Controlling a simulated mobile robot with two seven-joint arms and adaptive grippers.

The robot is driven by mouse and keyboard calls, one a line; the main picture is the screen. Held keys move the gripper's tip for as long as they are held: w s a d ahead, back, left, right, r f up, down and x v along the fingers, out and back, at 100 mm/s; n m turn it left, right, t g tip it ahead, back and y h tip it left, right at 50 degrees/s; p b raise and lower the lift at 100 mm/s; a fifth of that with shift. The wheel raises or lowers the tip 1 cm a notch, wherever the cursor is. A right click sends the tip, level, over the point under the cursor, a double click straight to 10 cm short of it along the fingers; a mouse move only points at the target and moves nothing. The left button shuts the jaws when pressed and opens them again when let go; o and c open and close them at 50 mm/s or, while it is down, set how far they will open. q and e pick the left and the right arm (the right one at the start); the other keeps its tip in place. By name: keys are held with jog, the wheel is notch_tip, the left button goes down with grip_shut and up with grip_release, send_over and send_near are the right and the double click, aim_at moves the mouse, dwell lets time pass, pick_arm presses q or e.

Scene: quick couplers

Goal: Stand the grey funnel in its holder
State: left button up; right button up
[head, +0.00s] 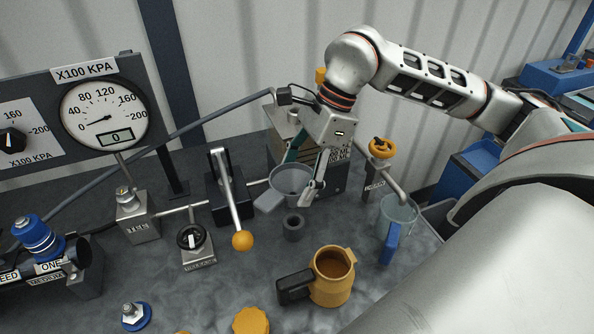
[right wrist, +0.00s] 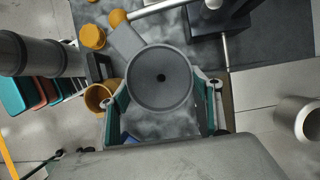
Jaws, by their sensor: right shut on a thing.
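The grey funnel (head: 289,181) is held between the fingers of my right gripper (head: 303,177), mouth up, with its flat tab pointing to the lower left. In the right wrist view I look down into the funnel (right wrist: 160,82) and see the dark hole at its centre. The gripper's fingers (right wrist: 163,108) lie on both sides of it. A short dark grey ring (head: 293,228), which looks like the holder, stands on the bench just below the funnel in the head view. The funnel appears to be above the ring, apart from it. Its spout is hidden. My left gripper is not in view.
A yellow mug (head: 333,280) of brown liquid stands in front of the ring. A clear jug with a blue handle (head: 391,243) is to the right. A lever with an orange knob (head: 242,240) reaches out at left. A gauge (head: 104,114) stands at the back left.

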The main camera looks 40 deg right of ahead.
dwell(0.3)
jog(key=shift+f+b, duration=2.15)
jog(key=shift+f, duration=0.75)
jog(key=shift+f, duration=1.8)
jog(key=o, duration=1)
jog(key=shift+r, duration=0.15)
